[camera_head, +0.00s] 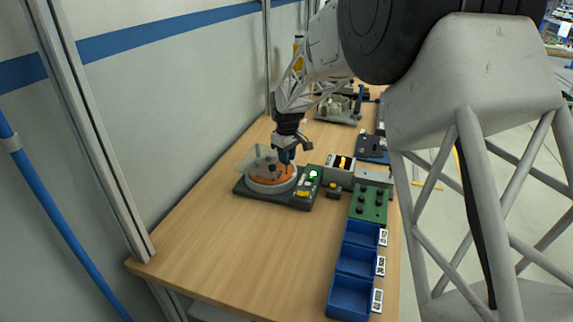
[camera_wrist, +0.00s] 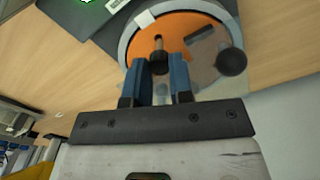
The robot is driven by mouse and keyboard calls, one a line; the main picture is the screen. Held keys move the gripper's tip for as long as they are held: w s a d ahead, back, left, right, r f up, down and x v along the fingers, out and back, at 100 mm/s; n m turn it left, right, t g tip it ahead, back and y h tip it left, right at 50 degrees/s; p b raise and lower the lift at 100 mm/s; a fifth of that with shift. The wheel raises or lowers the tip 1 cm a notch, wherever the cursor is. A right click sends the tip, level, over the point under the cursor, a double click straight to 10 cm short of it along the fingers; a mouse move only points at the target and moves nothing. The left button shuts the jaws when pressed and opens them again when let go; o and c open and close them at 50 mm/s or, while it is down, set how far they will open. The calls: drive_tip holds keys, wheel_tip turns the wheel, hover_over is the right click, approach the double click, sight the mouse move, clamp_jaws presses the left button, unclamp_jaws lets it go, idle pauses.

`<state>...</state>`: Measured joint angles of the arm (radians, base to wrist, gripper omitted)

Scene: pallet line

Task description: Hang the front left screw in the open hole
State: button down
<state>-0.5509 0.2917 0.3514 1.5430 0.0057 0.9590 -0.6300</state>
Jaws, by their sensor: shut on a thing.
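My gripper (camera_head: 287,150) is over the orange disc (camera_head: 268,172) of a dark machine on the bench. In the wrist view its two blue fingers (camera_wrist: 159,74) are shut on a small screw (camera_wrist: 159,62) with a dark round head and a thin shank. The screw is in front of the orange disc (camera_wrist: 158,27); I cannot tell whether it touches the disc or sits in a hole. A second dark round knob (camera_wrist: 231,62) is to the right, by the disc's edge. A grey slot-like shape (camera_wrist: 203,45) lies between them. The open hole cannot be made out surely.
The machine's dark base (camera_head: 247,190) carries a lit green button (camera_head: 313,174). To its right is a green block (camera_head: 367,205) with several black knobs, then blue bins (camera_head: 356,262) toward the front. A clear guard (camera_head: 247,158) stands behind the disc. The bench's front left is bare.

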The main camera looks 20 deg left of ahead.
drive_tip(key=shift+w+a, duration=0.15)
drive_tip(key=shift+w, duration=0.05)
drive_tip(key=shift+f, duration=0.15)
drive_tip(key=shift+f, duration=1.6)
drive_tip(key=shift+f, duration=0.4)
drive_tip(key=c, duration=1.3)
unclamp_jaws()
drive_tip(key=shift+r, duration=0.15)
wheel_tip(320, 180, up, 12)
drive_tip(key=shift+r, duration=0.25)
